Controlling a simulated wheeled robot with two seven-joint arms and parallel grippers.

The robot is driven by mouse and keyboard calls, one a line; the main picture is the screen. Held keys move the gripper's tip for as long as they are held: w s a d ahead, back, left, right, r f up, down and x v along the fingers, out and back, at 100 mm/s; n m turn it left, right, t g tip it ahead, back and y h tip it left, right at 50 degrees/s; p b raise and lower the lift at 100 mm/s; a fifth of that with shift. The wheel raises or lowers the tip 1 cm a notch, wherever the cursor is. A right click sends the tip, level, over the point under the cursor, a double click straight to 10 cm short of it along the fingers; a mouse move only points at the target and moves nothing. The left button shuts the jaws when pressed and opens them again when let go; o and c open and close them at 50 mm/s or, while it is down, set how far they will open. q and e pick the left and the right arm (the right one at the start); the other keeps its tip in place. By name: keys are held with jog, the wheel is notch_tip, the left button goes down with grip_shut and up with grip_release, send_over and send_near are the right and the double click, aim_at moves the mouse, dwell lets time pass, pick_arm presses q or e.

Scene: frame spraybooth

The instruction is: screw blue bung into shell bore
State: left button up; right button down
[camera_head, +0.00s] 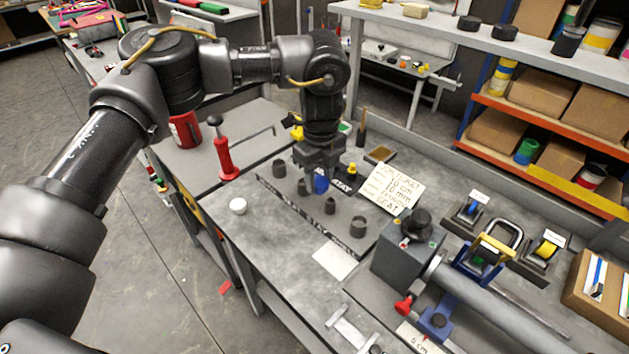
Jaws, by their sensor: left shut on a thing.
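My left gripper (321,168) points down over the grey bench and is shut on the blue bung (321,185). The bung shows just below the fingertips, at the row of dark bungs; I cannot tell whether it still touches the bench. A long grey tube (490,308) lies at the lower right, running from a grey block (403,262) with a black knob on top; it may be the shell. Its bore opening is not clearly visible. My right gripper is not in view.
Several dark bungs, including a wide one (358,227), stand around the gripper. A handwritten card (391,188) is to its right. A white round piece (238,206) and a red-handled tool (224,150) are to the left. A blue clamp (483,254) stands by the tube.

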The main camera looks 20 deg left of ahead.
pick_arm(q)
jog(key=s+a+r+n, duration=0.8)
jog(key=s+a+n, duration=0.1)
jog(key=n, duration=1.2)
jog(key=shift+s+a+r+n, duration=0.3)
jog(key=shift+s+r+n, duration=0.1)
jog(key=shift+s, duration=0.4)
